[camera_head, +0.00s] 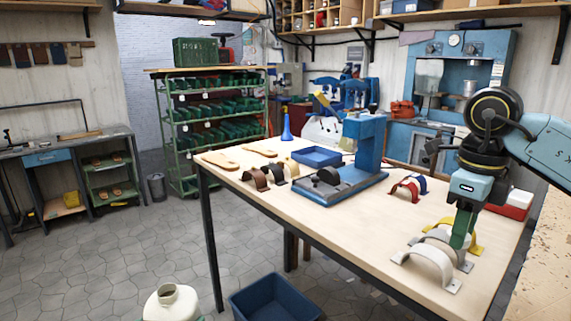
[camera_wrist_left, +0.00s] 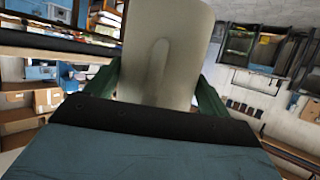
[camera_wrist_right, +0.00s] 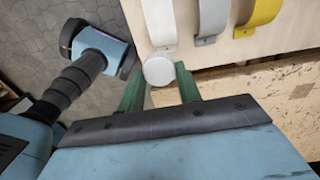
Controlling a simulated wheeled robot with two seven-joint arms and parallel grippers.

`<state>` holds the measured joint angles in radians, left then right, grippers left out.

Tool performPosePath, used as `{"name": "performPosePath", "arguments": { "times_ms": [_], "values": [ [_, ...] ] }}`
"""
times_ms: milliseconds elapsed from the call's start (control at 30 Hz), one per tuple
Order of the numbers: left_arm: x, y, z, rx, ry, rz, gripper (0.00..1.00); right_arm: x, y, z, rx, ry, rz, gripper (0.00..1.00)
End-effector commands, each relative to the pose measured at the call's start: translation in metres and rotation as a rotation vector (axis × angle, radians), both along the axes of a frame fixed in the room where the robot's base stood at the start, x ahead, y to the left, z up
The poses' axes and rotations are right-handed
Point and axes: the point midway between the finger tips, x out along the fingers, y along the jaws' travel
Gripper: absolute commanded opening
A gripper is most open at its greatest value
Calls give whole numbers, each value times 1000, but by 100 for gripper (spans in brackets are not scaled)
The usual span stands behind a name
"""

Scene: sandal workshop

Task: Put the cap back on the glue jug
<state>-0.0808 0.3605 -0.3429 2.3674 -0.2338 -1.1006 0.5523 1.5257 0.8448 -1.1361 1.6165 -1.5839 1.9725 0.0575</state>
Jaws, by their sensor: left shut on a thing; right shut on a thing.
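The glue jug (camera_head: 170,304) is cream-white and shows at the bottom edge of the head view, with its round mouth open and uncapped. Its lower part is cut off there. In the left wrist view my left gripper (camera_wrist_left: 157,82) is shut on the jug's pale body (camera_wrist_left: 165,45), one green finger on each side. My right gripper (camera_head: 462,238) hangs over the table's right part, fingers pointing down. In the right wrist view it is shut on the round white cap (camera_wrist_right: 158,70). The cap cannot be made out in the head view.
The wooden table (camera_head: 330,213) carries several coloured sandal straps, with a white strap (camera_head: 428,262) close by my right gripper. A blue press (camera_head: 362,155) and blue tray (camera_head: 317,156) stand further back. A blue crate (camera_head: 275,299) sits low, right of the jug.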

Motion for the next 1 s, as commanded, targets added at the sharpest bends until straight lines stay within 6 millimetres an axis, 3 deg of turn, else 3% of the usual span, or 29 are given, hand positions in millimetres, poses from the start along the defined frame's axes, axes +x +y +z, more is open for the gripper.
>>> {"name": "performPosePath", "arguments": {
  "times_ms": [267, 600, 867, 1000],
  "values": [
    [-2, 3, 3, 0, -3, 16, 40, 3, 43, 0, 0, 0, 95, 10],
    [-2, 2, 3, 1, -2, 15, 40, -1, 118, -1, -1, 1, 262, 10],
    [-1, 2, 3, 0, -2, 14, 40, -4, 121, -25, 0, 2, 562, 10],
    [-1, 2, 3, 0, -2, 14, 40, -7, 128, -43, 0, 3, 791, 10]
  ]
}}
